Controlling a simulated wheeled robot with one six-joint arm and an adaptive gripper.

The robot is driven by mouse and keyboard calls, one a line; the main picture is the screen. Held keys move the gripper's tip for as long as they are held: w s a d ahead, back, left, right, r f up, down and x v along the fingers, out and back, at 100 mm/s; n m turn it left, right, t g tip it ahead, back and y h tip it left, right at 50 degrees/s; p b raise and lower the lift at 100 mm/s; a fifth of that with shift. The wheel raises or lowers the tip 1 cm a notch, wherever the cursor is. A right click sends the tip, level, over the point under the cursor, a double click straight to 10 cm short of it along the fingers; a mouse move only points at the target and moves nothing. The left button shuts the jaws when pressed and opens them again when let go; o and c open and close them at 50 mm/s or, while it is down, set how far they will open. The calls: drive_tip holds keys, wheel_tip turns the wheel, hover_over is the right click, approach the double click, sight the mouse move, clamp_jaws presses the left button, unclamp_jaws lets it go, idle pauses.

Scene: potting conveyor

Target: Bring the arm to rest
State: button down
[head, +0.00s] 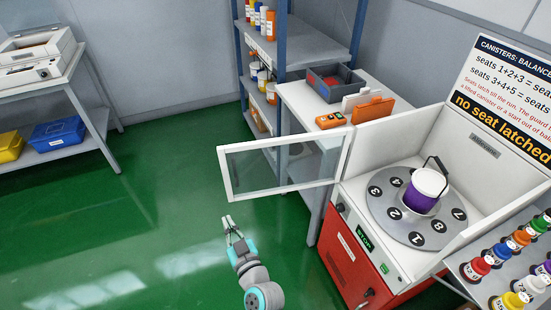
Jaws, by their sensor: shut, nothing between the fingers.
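My gripper (233,229) shows in the head view at the lower middle, at the end of my grey and teal arm. Its fingers point up the picture, over the green floor. It is shut and empty, and it touches nothing. It is left of the red and white machine and below the open glass door.
The glass door (285,168) swings out left from the red machine (362,262). A white and purple canister (424,190) stands on its numbered turntable (381,213). A rack of small bottles (469,271) is at the right. Green floor (120,225) is free at the left.

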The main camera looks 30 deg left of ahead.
drive_tip(key=s+d+f+m+t+h, duration=0.1)
drive_tip(key=d+f+h, duration=0.15)
drive_tip(key=d, duration=0.65)
drive_tip(key=s+d+f+m+t+h, duration=0.15)
drive_tip(key=d+f, duration=0.25)
drive_tip(key=d, duration=0.4)
drive_tip(key=s+d+m+t+h, duration=0.1)
drive_tip(key=s+d+h, duration=0.15)
drive_tip(key=d, duration=0.45)
drive_tip(key=s+d+m+h, duration=0.1)
drive_tip(key=s+d+m, duration=0.1)
drive_tip(key=s+d, duration=0.35)
drive_tip(key=s+d+m+t+h, duration=0.1)
drive_tip(key=s+d, duration=0.1)
drive_tip(key=d, duration=0.7)
drive_tip(key=s+d+r+m+h, duration=0.2)
drive_tip(key=s+d+r, duration=0.3)
drive_tip(key=s, duration=0.3)
drive_tip(key=s+d+r+m+h, duration=0.2)
drive_tip(key=s+d+r+h, duration=0.2)
drive_tip(key=s, duration=0.5)
wheel_tip(320, 180, up, 2)
drive_tip(key=d, duration=0.3)
drive_tip(key=shift+s+r, duration=0.25)
drive_tip(key=shift+m, duration=0.25)
